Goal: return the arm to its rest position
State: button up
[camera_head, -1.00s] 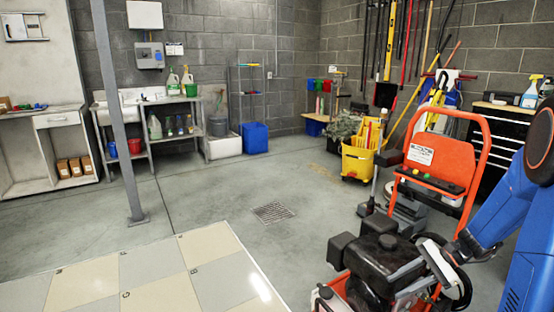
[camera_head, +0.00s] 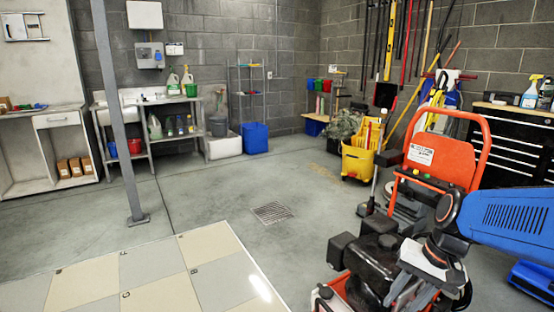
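My blue arm (camera_head: 510,222) reaches in from the right edge in the head view. Its dark wrist bends down to my gripper (camera_head: 425,298), which hangs low at the bottom right. The gripper has a pale grey body and dark fingers. It overlaps the black engine of the orange floor machine (camera_head: 478,150) in the picture. The fingers blend into the dark machine parts, so I cannot tell how far apart they are or whether anything is between them. I cannot tell if the gripper touches the machine.
A yellow mop bucket (camera_head: 357,162) stands behind the machine. A black tool chest (camera_head: 512,148) is at the right wall. A grey post (camera_head: 118,110) rises at the left. Pale floor tiles (camera_head: 150,265) lie at the front left, and the middle floor is clear.

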jog(key=s+r+n+t+h, duration=0.3)
jog(key=s+r+n+t, duration=0.1)
jog(key=s, duration=0.4)
jog(key=shift+n, duration=0.7)
jog(key=shift+s, duration=0.1)
